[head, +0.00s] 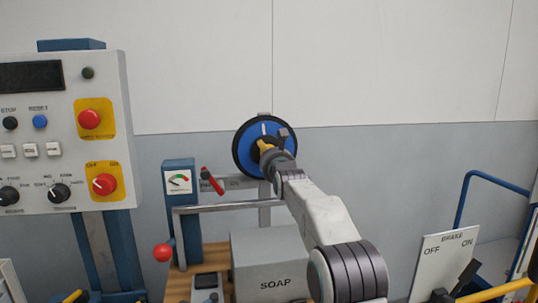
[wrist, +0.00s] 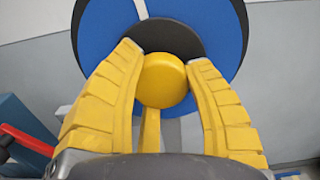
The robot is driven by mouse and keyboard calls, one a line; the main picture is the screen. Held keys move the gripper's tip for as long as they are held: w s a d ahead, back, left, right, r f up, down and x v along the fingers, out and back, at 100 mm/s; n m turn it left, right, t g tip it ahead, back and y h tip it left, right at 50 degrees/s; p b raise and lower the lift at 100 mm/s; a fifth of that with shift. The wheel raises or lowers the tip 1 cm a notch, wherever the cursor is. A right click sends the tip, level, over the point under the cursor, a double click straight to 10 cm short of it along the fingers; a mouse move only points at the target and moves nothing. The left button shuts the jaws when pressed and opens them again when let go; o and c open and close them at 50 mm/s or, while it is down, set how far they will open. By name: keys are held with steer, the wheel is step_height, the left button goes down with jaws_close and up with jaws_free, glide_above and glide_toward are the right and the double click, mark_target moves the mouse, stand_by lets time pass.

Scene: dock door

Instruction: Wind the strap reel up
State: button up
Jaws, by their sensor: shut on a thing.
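The strap reel (head: 243,150) is a blue disc with a black rim, mounted upright in front of the wall at the picture's middle. In the wrist view the reel (wrist: 220,30) fills the top, with a dark hub and a white mark near its upper edge. My gripper (head: 266,146) is at the face of the reel. In the wrist view its yellow fingers (wrist: 164,65) are closed around a round yellow knob (wrist: 164,82) on a yellow stem. My arm hides the reel's lower right part in the head view.
A grey SOAP box (head: 272,262) stands below the reel. A red-handled lever (head: 212,181) and a gauge post (head: 179,183) are left of it. A control panel (head: 62,135) stands far left. A BRAKE sign (head: 446,256) is at lower right.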

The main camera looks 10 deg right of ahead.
steer(key=shift+r, duration=0.2)
steer(key=o, duration=1.3)
steer(key=shift+f, duration=0.2)
steer(key=s, duration=1.2)
